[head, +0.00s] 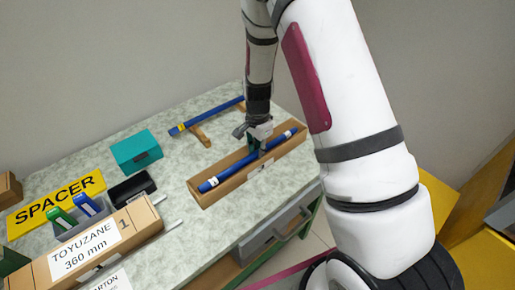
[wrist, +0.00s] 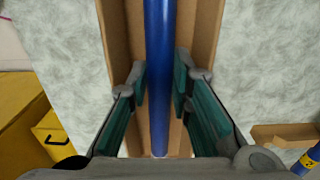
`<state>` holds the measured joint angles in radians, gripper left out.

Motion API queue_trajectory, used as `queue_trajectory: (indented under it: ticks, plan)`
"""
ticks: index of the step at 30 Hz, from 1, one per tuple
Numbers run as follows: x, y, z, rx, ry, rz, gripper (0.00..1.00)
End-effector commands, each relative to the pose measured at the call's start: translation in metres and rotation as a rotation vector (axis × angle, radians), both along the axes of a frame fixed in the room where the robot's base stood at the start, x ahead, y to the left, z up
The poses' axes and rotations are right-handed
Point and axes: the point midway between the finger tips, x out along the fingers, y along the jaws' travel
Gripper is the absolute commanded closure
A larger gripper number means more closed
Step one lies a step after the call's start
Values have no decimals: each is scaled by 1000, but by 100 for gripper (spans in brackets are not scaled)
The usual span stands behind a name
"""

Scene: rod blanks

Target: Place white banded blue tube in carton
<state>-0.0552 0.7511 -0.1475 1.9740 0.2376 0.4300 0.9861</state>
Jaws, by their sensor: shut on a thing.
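The blue tube with white bands (head: 225,175) runs lengthwise along the open long cardboard carton (head: 283,164), lined up between its walls. I cannot tell whether it rests on the carton floor or is held slightly above. My gripper (head: 259,147) reaches down over the carton and is shut on the tube near its middle. In the wrist view the tube (wrist: 158,70) passes between the green finger pads, with the carton walls (wrist: 206,40) on both sides. The pads partly hide the tube in the head view.
Another blue tube with a yellow band (head: 215,115) lies on wooden rests (head: 201,135) behind. A teal box (head: 136,151), a black tray (head: 131,189), a yellow SPACER sign (head: 56,203) and a labelled TOYUZANE box (head: 95,245) stand to the left. The table between is clear.

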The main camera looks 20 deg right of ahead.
Motion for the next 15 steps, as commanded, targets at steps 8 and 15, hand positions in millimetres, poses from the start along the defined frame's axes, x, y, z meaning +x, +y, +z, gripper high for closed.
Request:
queue_trajectory:
  ticks: [8,15]
  plan:
    - [0,0,-4,0,0,0,72]
    - [0,0,-4,0,0,0,72]
